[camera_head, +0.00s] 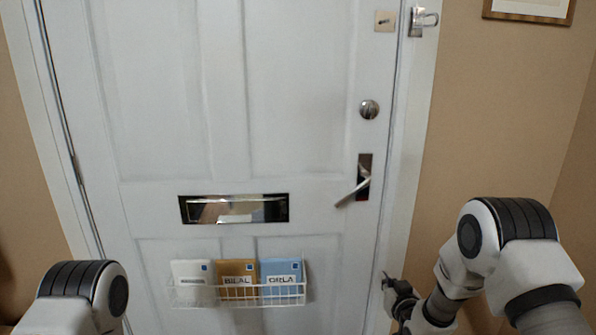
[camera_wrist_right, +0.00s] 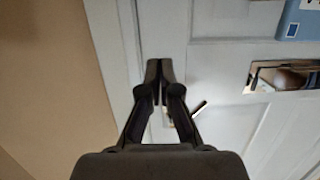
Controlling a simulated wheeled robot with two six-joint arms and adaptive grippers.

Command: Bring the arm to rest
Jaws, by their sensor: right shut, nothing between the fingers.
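My right gripper (camera_head: 391,284) is low at the right side of the white door (camera_head: 215,150), in front of the door frame. In the right wrist view its two dark fingers (camera_wrist_right: 159,74) are shut with nothing between them. My right arm (camera_head: 495,255) comes in from the lower right. On the left, only a rounded joint of my left arm (camera_head: 83,290) shows at the bottom edge; its gripper is out of view.
The lever handle (camera_head: 352,192) slants down to the left, above my right gripper. A round lock (camera_head: 369,109) and letter slot (camera_head: 235,209) are on the door. A wire basket (camera_head: 237,302) holds a white, a brown "BILAL" and a blue "ORLA" packet. Tan wall (camera_head: 490,130) lies right.

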